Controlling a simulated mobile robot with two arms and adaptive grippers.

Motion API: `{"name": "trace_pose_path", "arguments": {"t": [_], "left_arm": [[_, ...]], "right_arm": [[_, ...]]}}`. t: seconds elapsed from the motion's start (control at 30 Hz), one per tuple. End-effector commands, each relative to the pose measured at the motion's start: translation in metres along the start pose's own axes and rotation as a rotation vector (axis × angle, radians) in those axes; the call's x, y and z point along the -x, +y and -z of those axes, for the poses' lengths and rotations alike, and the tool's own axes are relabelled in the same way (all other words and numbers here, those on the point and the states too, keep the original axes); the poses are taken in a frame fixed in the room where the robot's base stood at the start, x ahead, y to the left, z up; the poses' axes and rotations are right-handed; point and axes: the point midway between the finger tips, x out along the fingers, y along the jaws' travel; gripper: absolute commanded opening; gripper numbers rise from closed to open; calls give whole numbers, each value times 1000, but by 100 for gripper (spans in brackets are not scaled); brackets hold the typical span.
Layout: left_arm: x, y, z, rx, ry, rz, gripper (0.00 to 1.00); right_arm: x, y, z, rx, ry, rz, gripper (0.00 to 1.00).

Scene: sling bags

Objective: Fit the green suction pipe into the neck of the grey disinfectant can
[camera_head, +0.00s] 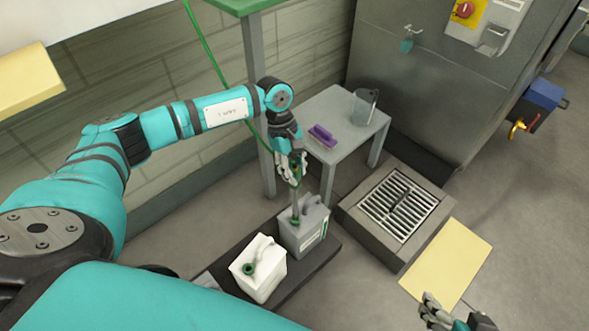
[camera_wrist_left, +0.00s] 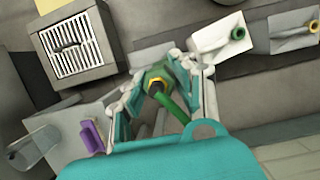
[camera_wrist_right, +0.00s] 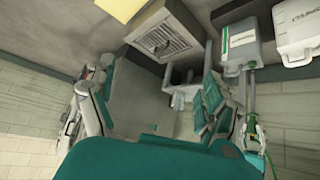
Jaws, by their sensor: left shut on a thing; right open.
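The grey disinfectant can (camera_head: 310,232) stands upright on a dark low platform, its green neck facing up. My left gripper (camera_head: 293,170) is above it, shut on the green suction pipe (camera_wrist_left: 172,105); a brass-coloured nut shows between the fingers. The pipe's grey lower tube (camera_head: 296,202) points down and its end meets the neck in the head view. I cannot tell whether it is inside or just above. The can (camera_wrist_right: 239,48) also shows in the right wrist view; in the left wrist view my gripper hides most of it. My right gripper (camera_wrist_right: 150,105) is open and empty, away to the right.
A white can (camera_head: 258,268) stands beside the grey one on the platform (camera_head: 322,262). A can with a yellow neck (camera_wrist_left: 295,28) stands beyond it. A small table (camera_head: 340,120) holds a purple brush (camera_head: 322,135) and a jug (camera_head: 365,105). A floor drain (camera_head: 398,205) lies to the right.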

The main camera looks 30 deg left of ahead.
Motion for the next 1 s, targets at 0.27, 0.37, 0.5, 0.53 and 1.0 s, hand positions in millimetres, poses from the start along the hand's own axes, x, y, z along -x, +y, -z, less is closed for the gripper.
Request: {"name": "trace_pose_path", "arguments": {"t": [0.27,0.37,0.5,0.53,1.0], "left_arm": [[-2,0,0,0,0,0,0],[-3,0,1,0,0,0,0],[-4,0,1,0,0,0,0],[-4,0,1,0,0,0,0],[-7,0,2,0,0,0,0]], "right_arm": [[-2,-1,7,1,36,2,86],[-2,-1,10,1,49,3,86],[-3,-2,13,1,66,4,86],[-3,-2,14,1,70,4,86],[-4,-3,26,2,129,7,86]]}}
